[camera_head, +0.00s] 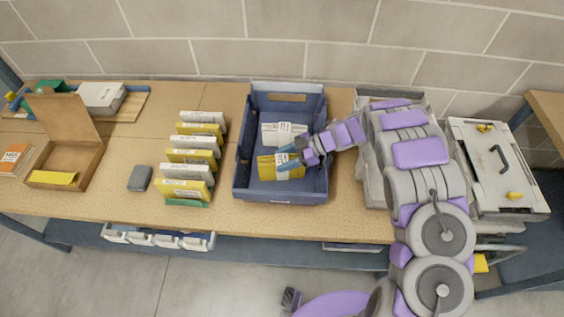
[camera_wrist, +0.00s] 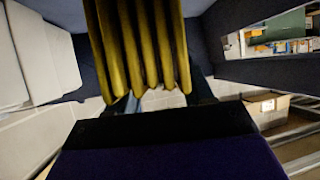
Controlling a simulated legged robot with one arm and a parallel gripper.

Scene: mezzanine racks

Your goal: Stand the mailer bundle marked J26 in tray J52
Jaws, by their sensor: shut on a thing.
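A dark blue tray (camera_head: 281,198) stands on the bench in the head view; the mark on its front is too small to read. My gripper (camera_head: 289,163) reaches into it from the right and is shut on a yellow mailer bundle (camera_head: 283,172). The ribbed yellow bundle (camera_wrist: 140,45) fills the top middle of the wrist view, between the fingers. It is inside the tray walls; I cannot tell whether it touches the floor. Its label is not legible, so I cannot confirm J26. A white bundle (camera_head: 270,133) is in the tray behind it, apart from it.
A row of several white and yellow bundles (camera_head: 192,167) stands left of the tray. A small grey block (camera_head: 140,178) and an open cardboard box (camera_head: 86,155) lie farther left. A grey bin (camera_head: 367,180) is behind my arm, and a grey case (camera_head: 495,165) is at right.

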